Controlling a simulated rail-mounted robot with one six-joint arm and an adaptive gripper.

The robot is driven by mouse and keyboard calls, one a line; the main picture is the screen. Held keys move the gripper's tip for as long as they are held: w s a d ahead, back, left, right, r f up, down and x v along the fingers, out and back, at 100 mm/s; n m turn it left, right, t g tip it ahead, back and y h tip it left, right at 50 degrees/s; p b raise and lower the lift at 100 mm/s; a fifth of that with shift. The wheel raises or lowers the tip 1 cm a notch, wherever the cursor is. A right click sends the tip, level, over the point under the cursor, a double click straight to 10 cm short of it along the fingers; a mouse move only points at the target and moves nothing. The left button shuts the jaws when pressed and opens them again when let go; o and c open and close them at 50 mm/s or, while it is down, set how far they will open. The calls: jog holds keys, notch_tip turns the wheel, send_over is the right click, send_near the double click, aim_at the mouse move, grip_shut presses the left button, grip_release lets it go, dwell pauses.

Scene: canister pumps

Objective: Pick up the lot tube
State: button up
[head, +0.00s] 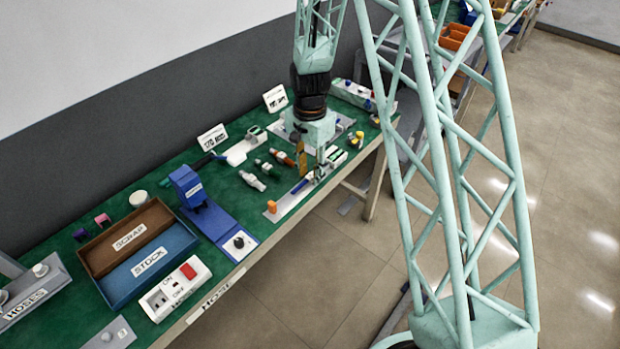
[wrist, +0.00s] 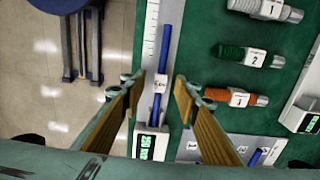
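A slim blue tube (wrist: 165,45) with a white tag (wrist: 161,83) lies along a pale ruled plate in the wrist view. I take it to be the lot tube; the tag's print is too small to read. In the head view it shows as a blue rod (head: 300,186) on the plate at the bench's front edge. My gripper (wrist: 158,84) is open, with one tan-padded finger on each side of the tube near its tag. The fingers look apart from the tube, and nothing is held. My gripper (head: 312,158) points down over the plate in the head view.
A gauge with a green display (wrist: 150,146) sits at the plate's near end. White, green and orange (wrist: 240,98) numbered fittings lie to the right. Another blue rod (wrist: 254,158) lies lower right. A blue stand (head: 188,186) and the stock tray (head: 180,243) stand farther left along the bench.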

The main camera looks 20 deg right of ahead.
aim_at(310, 175)
jog(key=shift+c, duration=0.5)
jog(key=c, duration=0.7)
jog(key=shift+r, duration=0.15)
jog(key=shift+r+p, duration=0.55)
jog(key=shift+r, duration=1.15)
jog(key=s+r+p, duration=0.1)
jog(key=s, duration=1.5)
jog(key=shift+r, duration=0.15)
jog(key=shift+w, duration=0.1)
